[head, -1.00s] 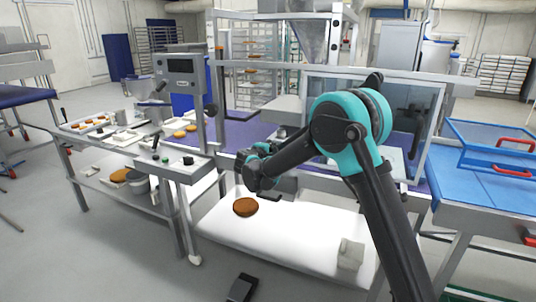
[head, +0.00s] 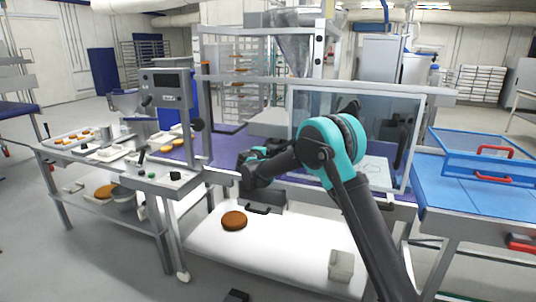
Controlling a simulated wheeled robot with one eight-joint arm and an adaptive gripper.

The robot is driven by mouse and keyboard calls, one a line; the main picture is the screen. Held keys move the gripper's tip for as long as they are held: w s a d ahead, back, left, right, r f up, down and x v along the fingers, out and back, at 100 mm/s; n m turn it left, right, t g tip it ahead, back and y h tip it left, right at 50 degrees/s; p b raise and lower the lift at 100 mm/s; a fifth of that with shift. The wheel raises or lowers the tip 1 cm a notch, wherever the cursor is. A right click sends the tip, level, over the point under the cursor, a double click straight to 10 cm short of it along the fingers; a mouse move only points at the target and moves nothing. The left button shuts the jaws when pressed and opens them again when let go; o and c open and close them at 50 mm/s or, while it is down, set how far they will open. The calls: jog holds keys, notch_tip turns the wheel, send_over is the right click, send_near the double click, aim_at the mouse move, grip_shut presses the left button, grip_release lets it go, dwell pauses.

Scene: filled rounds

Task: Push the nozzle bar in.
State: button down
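The machine stands ahead, with a metal hopper (head: 293,45) above a purple belt (head: 225,150). A pale block (head: 270,122) sits under the hopper; I cannot tell if it is the nozzle bar. My teal and dark arm reaches up from the lower right and bends left across the machine's front. The end of my arm (head: 258,163) is at the front edge of the belt.
A control box (head: 165,180) and a screen (head: 165,86) stand left of the arm. A clear guard panel (head: 385,110) is behind the arm. A white lower shelf (head: 290,258) holds a brown round (head: 234,220) and a white container (head: 341,266). A blue table (head: 455,185) is at right.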

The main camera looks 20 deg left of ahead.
jog(key=c, duration=1.7)
grip_release()
jog(key=shift+w, duration=0.15)
jog(key=v, duration=1.2)
